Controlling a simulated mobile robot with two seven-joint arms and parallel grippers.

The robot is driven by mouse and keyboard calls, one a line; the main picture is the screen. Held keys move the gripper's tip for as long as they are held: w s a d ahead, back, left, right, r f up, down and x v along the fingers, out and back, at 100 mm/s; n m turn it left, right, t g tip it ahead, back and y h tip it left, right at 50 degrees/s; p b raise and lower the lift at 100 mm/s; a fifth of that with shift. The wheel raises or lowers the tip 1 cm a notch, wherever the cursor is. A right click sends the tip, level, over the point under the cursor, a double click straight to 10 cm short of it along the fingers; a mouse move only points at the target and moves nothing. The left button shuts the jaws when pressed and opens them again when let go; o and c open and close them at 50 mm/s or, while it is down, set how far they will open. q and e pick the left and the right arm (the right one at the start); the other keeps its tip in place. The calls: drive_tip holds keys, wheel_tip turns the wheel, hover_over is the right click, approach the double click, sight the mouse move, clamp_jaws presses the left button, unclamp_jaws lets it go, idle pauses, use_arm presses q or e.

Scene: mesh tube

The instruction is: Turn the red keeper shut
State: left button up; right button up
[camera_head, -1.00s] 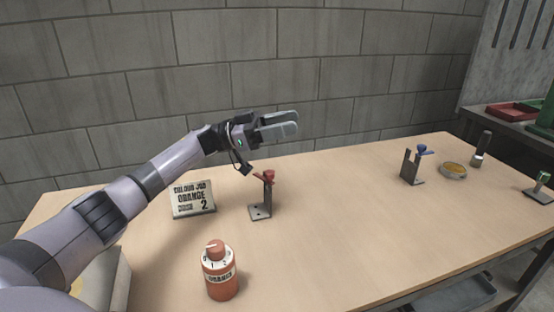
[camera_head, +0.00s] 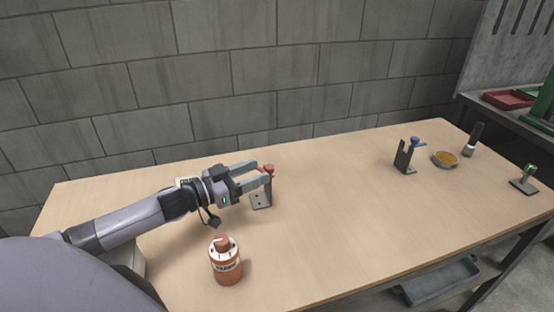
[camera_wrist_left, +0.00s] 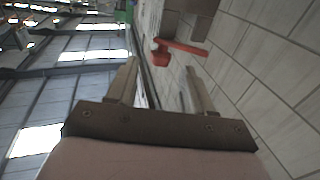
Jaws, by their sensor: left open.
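The red keeper (camera_head: 268,168) sits on top of a small grey metal bracket (camera_head: 261,201) on the table. My right gripper is not in view.
An orange bottle with a dial cap (camera_head: 225,262) stands in front of the bracket. A sign is mostly hidden behind my left gripper. A blue-topped bracket (camera_head: 404,157), a dish (camera_head: 445,159), a dark-handled tool (camera_head: 473,140) and a green-topped stand (camera_head: 525,180) are at the right. The middle is clear.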

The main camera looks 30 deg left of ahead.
use_arm(q)
drive_tip(key=shift+f, duration=0.1)
drive_tip(key=x, duration=0.6)
drive_tip(key=shift+w+d, duration=0.2)
drive_tip(key=shift+w, duration=0.15)
clamp_jaws()
